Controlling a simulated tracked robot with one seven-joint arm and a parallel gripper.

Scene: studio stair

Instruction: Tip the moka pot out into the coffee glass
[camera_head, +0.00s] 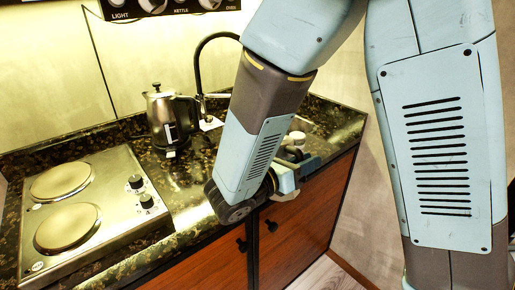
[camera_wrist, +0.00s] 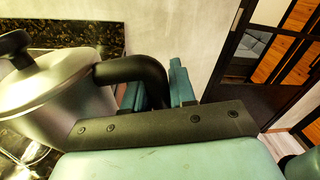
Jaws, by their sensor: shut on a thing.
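The moka pot (camera_wrist: 58,95) is a silver pot with a dark lid knob, at the left of the wrist view. Its black handle (camera_wrist: 130,68) reaches right to between the teal fingers of my gripper (camera_wrist: 158,92), which is shut on it. I cannot tell how far the pot is tilted. In the head view my gripper (camera_head: 308,166) is over the right part of the counter, near its front edge, and my arm hides most of what it holds. I cannot make out the coffee glass in either view.
A steel kettle (camera_head: 162,118) stands at the back of the dark stone counter (camera_head: 190,185), near a black tap (camera_head: 197,70). A steel hob (camera_head: 112,225) with two round plates and knobs is at the left. Wooden cabinet doors (camera_head: 298,225) are below the counter.

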